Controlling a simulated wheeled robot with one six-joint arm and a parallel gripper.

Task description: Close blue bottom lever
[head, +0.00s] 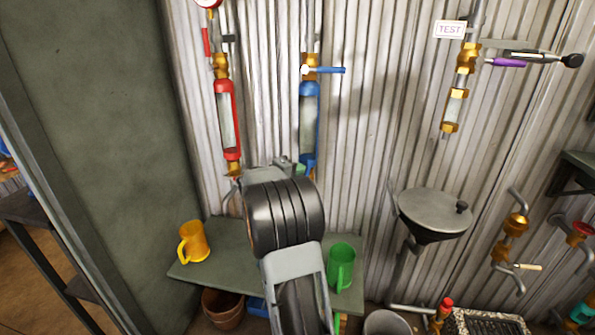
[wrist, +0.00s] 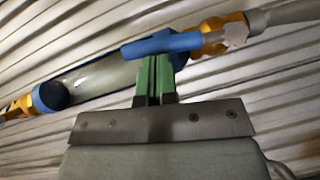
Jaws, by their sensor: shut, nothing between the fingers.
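The blue bottom lever (wrist: 165,45) shows in the wrist view beside a brass valve (wrist: 222,30). Its blue handle lies nearly in line with the pipe, over the end of the blue-framed sight glass (wrist: 52,98). My gripper (wrist: 154,62) is shut and empty, its green fingertips right at the handle's lower edge in the picture. I cannot tell whether they touch it. In the head view the blue-framed sight glass (head: 308,120) hangs on the corrugated wall. My arm hides its lower end, and the bottom lever cannot be made out there.
Another blue lever (head: 330,70) sticks out right above the sight glass. A red-framed sight glass (head: 228,120) hangs to the left. A shelf (head: 215,275) below carries a yellow mug (head: 195,242) and a green mug (head: 341,265). A grey funnel (head: 435,212) is at right.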

